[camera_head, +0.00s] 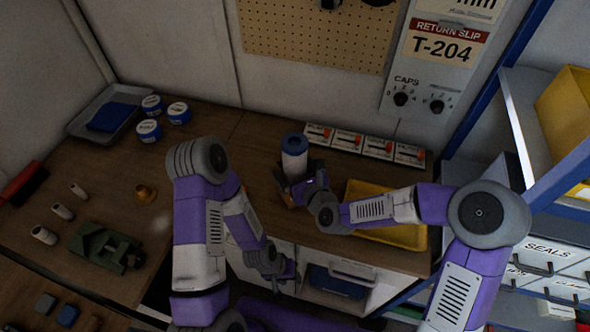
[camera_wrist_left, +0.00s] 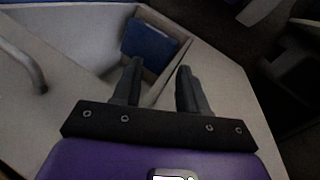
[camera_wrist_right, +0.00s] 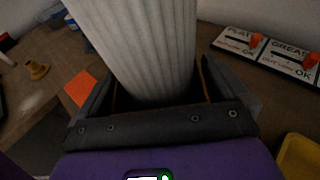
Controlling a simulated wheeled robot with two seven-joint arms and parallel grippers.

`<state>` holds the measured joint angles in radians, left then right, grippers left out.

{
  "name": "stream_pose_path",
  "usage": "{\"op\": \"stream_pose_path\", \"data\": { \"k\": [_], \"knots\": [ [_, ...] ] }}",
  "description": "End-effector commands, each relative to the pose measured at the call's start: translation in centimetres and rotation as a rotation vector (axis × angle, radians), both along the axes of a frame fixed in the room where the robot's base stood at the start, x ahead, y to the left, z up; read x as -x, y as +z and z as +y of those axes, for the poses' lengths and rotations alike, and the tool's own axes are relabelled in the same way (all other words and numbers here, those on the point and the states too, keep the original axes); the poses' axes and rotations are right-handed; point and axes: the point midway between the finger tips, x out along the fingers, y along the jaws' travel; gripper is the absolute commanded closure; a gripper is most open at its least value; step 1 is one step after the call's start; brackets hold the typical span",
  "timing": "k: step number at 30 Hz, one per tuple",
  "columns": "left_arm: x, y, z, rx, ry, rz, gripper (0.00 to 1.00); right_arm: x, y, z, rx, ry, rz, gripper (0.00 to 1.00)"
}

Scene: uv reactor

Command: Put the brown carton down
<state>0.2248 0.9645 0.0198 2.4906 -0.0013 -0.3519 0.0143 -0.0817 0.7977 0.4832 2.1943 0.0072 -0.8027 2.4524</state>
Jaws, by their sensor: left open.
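No brown carton shows clearly in any view. My right gripper (camera_head: 303,190) is over the bench at the foot of an upright white ribbed cylinder (camera_head: 294,160) with a blue top. In the right wrist view the cylinder (camera_wrist_right: 145,45) rises between the two fingers. Thin brown strips show beside it at the inner sides of the fingers; I cannot tell whether they are a carton's edges or the bench. The grip itself is hidden. My left gripper (camera_head: 279,270) is open and empty, low in front of the bench; its spread fingers show in the left wrist view (camera_wrist_left: 155,85).
A yellow tray (camera_head: 405,236) lies right of the right gripper, partly behind my right arm. Small labelled boxes (camera_head: 348,141) line the bench's back. A green fixture (camera_head: 103,247), a brass part (camera_head: 146,193) and blue-white tubs (camera_head: 149,131) stand left.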

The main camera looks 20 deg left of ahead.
Motion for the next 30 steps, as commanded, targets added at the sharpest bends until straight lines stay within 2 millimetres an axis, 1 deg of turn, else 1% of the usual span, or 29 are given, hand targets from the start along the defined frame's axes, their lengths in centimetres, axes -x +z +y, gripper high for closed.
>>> {"op": "stream_pose_path", "data": {
  "k": [5,8,11,19,21,30],
  "knots": [
    [0.0,0.4,0.0,0.0,0.0,0.0,0.57,0.0,0.4,0.0,0.0,0.0,0.0,0.0],
    [0.0,0.4,0.0,0.0,0.0,0.0,0.57,0.7,0.6,-0.7,0.0,0.0,0.0,0.0],
    [0.0,0.4,0.0,0.0,0.0,0.0,0.57,2.0,1.2,-2.0,0.0,-0.002,0.0,0.0],
    [0.0,0.6,0.0,0.0,0.0,0.0,0.57,6.6,3.1,-6.4,0.004,-0.003,-0.001,0.0],
    [0.0,-1.2,0.0,0.0,0.0,-0.001,0.57,6.3,3.0,-6.3,-0.006,-0.002,-0.009,0.0],
    [0.0,-5.1,0.0,0.0,0.0,0.0,0.57,7.3,3.5,-7.3,-0.011,0.0,-0.007,0.0]
  ]
}}
